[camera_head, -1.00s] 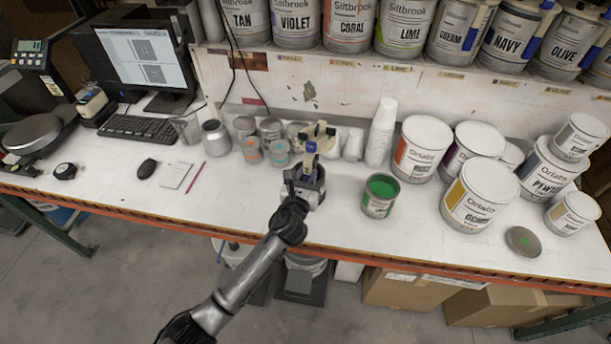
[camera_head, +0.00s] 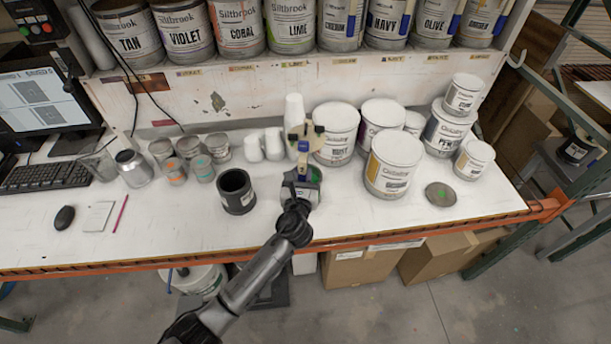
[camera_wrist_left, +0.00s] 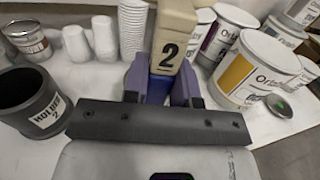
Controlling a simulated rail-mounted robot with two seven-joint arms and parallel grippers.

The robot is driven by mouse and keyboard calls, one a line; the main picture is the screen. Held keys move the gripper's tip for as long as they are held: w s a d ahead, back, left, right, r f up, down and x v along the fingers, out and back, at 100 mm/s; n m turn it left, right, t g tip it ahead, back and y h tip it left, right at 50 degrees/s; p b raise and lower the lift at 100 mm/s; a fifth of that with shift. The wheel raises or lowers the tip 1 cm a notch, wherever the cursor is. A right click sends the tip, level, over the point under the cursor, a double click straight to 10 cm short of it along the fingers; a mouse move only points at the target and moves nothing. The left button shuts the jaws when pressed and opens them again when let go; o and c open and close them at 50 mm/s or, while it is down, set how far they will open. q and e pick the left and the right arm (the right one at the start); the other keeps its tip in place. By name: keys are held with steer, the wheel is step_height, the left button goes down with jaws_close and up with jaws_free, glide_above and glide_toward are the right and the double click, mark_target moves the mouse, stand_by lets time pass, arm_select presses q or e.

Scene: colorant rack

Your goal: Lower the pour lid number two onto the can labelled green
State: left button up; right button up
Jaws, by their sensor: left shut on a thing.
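My left gripper (camera_head: 304,152) is shut on the cream pour lid number two (camera_head: 303,136); the black 2 shows on the lid (camera_wrist_left: 172,52) in the left wrist view, between the purple fingers. In the head view the gripper and lid are in front of and over the can with green colorant (camera_head: 314,188). My gripper and wrist hide most of that can, and its label cannot be read. I cannot tell whether lid and can touch. The dark holder 2 (camera_head: 236,192) stands open to the left, without a lid. My right gripper is not in view.
Large white-lidded cans (camera_head: 393,166) stand close on the right, with a flat lid with a green dot (camera_head: 440,195) beyond. White cups (camera_head: 273,143) and small tins (camera_head: 188,148) stand behind and left. The bench front is clear.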

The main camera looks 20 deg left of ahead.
arm_select(q)
steer(key=shift+r, duration=0.1)
step_height(320, 180, down, 14)
steer(key=b, duration=0.9)
steer(key=shift+d+r+b, duration=0.1)
steer(key=shift+r+b, duration=0.1)
steer(key=shift+b, duration=0.1)
steer(key=shift+f+b, duration=0.4)
steer(key=shift+f, duration=0.2)
steer(key=shift+f, duration=0.65)
stand_by(1.0)
steer(key=o, duration=1)
